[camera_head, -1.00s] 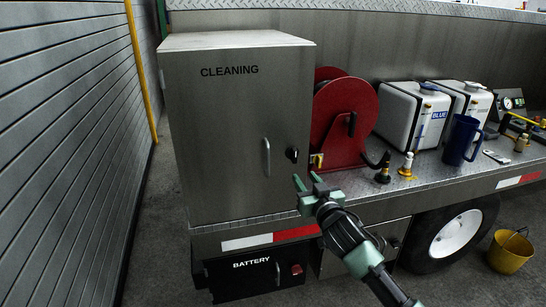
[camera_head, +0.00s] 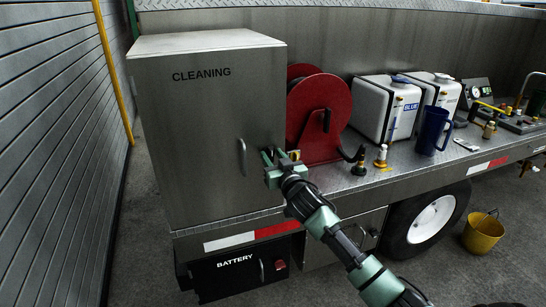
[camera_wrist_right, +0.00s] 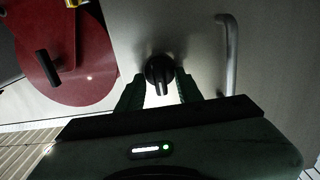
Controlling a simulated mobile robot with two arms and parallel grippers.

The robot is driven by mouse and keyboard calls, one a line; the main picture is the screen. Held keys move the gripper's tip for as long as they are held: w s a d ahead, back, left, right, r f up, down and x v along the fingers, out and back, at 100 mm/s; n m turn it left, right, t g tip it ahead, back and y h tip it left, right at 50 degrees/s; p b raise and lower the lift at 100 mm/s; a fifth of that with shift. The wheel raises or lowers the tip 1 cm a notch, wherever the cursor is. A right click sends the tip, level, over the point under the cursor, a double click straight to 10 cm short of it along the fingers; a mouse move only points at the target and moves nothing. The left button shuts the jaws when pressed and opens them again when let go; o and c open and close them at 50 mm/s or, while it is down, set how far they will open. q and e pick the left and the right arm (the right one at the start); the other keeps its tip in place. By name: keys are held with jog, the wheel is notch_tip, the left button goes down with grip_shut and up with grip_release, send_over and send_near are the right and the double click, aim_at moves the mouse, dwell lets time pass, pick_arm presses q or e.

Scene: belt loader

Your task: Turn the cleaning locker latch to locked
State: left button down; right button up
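The cleaning locker (camera_head: 205,125) is a grey metal cabinet with its door shut, at the left in the head view. Its latch (camera_wrist_right: 158,72) is a round black knob with a raised grip bar, beside the door handle (camera_wrist_right: 231,55). In the wrist view the bar runs roughly up and down the picture. My right gripper (camera_head: 273,157) is at the door's right edge and covers the latch in the head view. In the wrist view my right gripper (camera_wrist_right: 158,88) is open, one finger on each side of the knob, with gaps visible. My left gripper is out of view.
A red hose reel (camera_head: 322,115) stands close to the right of the locker. White tanks (camera_head: 384,108) and a blue jug (camera_head: 433,130) stand further right on the deck. A battery box (camera_head: 235,277) is below. A yellow bucket (camera_head: 483,235) is on the floor.

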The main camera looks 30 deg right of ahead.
grip_shut()
jog(key=n, duration=0.4)
jog(key=shift+a+n+p, duration=0.1)
jog(key=shift+n+p, duration=0.25)
jog(key=shift+n, duration=0.05)
jog(key=n, duration=0.4)
jog(key=shift+n+p, duration=0.3)
jog(key=n, duration=0.4)
jog(key=shift+a+f+p, duration=0.1)
jog(key=shift+p, duration=0.2)
jog(key=shift+f+n+p, duration=0.1)
jog(key=shift+n+p, duration=0.2)
jog(key=shift+n, duration=1.9)
